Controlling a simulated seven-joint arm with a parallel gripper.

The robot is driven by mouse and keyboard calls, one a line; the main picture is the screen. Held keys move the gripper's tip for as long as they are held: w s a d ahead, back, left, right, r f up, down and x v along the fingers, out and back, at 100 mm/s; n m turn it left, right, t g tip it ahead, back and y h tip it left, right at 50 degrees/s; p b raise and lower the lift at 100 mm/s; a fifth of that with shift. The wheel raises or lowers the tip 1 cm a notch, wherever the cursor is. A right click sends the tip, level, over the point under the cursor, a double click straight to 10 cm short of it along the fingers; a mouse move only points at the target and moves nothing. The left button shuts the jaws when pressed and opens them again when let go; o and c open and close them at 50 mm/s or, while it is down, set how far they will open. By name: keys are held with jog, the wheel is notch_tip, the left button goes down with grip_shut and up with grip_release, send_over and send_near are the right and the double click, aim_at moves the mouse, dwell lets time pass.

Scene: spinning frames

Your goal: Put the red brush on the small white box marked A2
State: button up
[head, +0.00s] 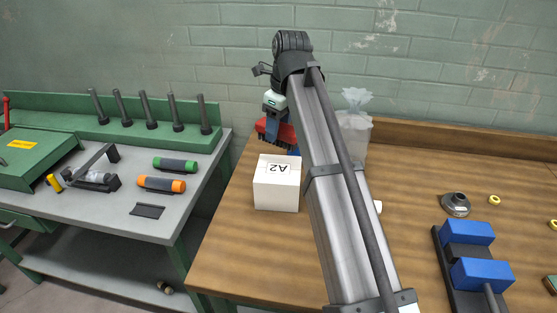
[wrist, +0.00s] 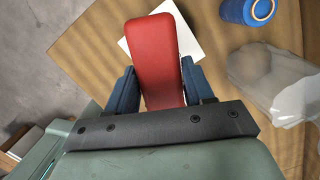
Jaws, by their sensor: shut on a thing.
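The red brush (head: 276,130) is in my gripper (head: 280,140), above and just behind the small white box marked A2 (head: 276,190) in the head view. In the wrist view, the red brush (wrist: 158,58) lies between the two blue fingers of my gripper (wrist: 164,88), which is shut on it. The white box (wrist: 187,40) shows partly behind the brush there, its top mostly covered. In the head view the box stands on the wooden table with its top clear. My arm hides part of the gripper's surroundings.
A clear plastic bag (head: 354,125) stands behind my arm; it also shows in the wrist view (wrist: 280,85). A blue cylinder (wrist: 246,10) stands beyond the box. A blue-and-black fixture (head: 468,255) is at the right. A grey bench (head: 120,215) with tools is at the left.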

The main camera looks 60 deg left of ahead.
aim_at(283, 127)
jog(key=shift+f, duration=4.35)
jog(key=shift+f, duration=0.1)
jog(key=o, duration=1.1)
jog(key=shift+c, duration=0.2)
jog(key=r, duration=0.4)
jog(key=d+r, duration=0.1)
jog(key=r, duration=0.7)
jog(key=shift+w+d, duration=0.35)
